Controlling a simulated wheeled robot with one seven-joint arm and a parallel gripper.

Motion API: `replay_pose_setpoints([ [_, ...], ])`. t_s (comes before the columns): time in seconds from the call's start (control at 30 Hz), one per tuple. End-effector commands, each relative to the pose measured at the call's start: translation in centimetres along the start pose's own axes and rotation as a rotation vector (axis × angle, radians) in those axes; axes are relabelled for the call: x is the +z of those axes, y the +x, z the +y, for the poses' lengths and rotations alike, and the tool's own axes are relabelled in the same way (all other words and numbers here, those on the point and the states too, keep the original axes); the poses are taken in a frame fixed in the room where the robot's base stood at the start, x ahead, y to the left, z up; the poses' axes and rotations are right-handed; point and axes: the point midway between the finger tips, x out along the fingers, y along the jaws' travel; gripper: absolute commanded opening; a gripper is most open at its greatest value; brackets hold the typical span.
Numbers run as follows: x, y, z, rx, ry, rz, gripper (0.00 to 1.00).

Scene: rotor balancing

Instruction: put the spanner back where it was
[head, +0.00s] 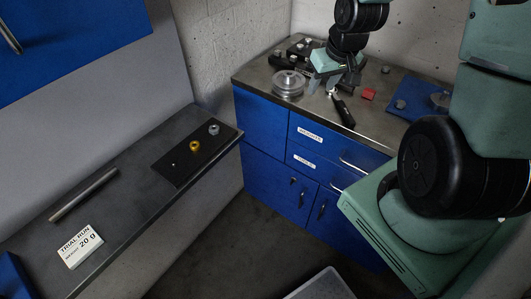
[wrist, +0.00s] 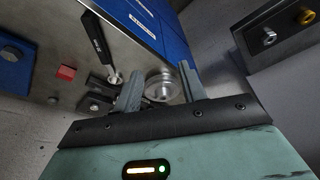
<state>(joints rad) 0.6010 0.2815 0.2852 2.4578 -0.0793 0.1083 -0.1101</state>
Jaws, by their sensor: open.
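The spanner (head: 343,110) has a black handle and a bright metal head. It appears to lie on the metal cabinet top (head: 385,127), its handle pointing to the front edge. It also shows in the wrist view (wrist: 99,40), to the left of my fingers. My gripper (head: 326,86) is open, with its fingers pointing down over the worktop, just behind the spanner's head. In the wrist view nothing is held between the fingers (wrist: 160,82); the silver rotor (wrist: 159,87) shows beyond the gap. The rotor (head: 288,84) stands left of my gripper in the head view.
Black fixtures (head: 288,59) stand behind the rotor. A red block (head: 368,94) and a blue mat (head: 418,97) with metal parts lie to the right. The left bench holds a dark mat (head: 178,171) with small parts, a rod (head: 83,195) and a 20 g card (head: 80,245).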

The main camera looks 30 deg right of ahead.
Motion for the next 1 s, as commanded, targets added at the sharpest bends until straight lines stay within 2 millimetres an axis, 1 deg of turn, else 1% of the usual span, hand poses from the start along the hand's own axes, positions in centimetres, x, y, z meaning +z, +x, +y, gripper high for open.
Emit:
replay_pose_setpoints([
  [0.03, 0.2, -0.9, -3.7, -0.025, -0.078, -0.018, 0.41],
  [0.07, 0.6, -1.4, -5.5, -0.037, -0.115, -0.032, 0.41],
  [0.1, 1.2, -2.1, -7.9, -0.054, -0.162, -0.051, 0.41],
  [0.13, 1.7, -2.7, -9.7, -0.065, -0.201, -0.064, 0.41],
  [0.17, 2.3, -3.2, -11.3, -0.076, -0.238, -0.078, 0.41],
  [0.2, 3.3, -4.0, -13.4, -0.090, -0.287, -0.097, 0.41],
  [0.27, 5.1, -5.3, -16.3, -0.108, -0.363, -0.125, 0.41],
  [0.3, 6.4, -6.2, -18.1, -0.120, -0.413, -0.143, 0.41],
  [0.37, 8.5, -7.6, -20.5, -0.135, -0.490, -0.171, 0.41],
  [0.4, 10.1, -8.5, -21.9, -0.143, -0.539, -0.188, 0.41],
  [0.5, 13.7, -10.5, -24.3, -0.158, -0.649, -0.227, 0.41],
  [0.53, 14.6, -11.1, -24.8, -0.161, -0.678, -0.237, 0.41],
  [0.6, 16.6, -12.1, -25.6, -0.166, -0.733, -0.257, 0.41],
  [0.7, 18.4, -13.1, -26.2, -0.169, -0.787, -0.276, 0.41],
  [0.83, 19.4, -13.6, -26.4, -0.170, -0.813, -0.287, 0.41],
  [1.0, 19.4, -13.6, -26.4, -0.170, -0.812, -0.288, 0.41],
])
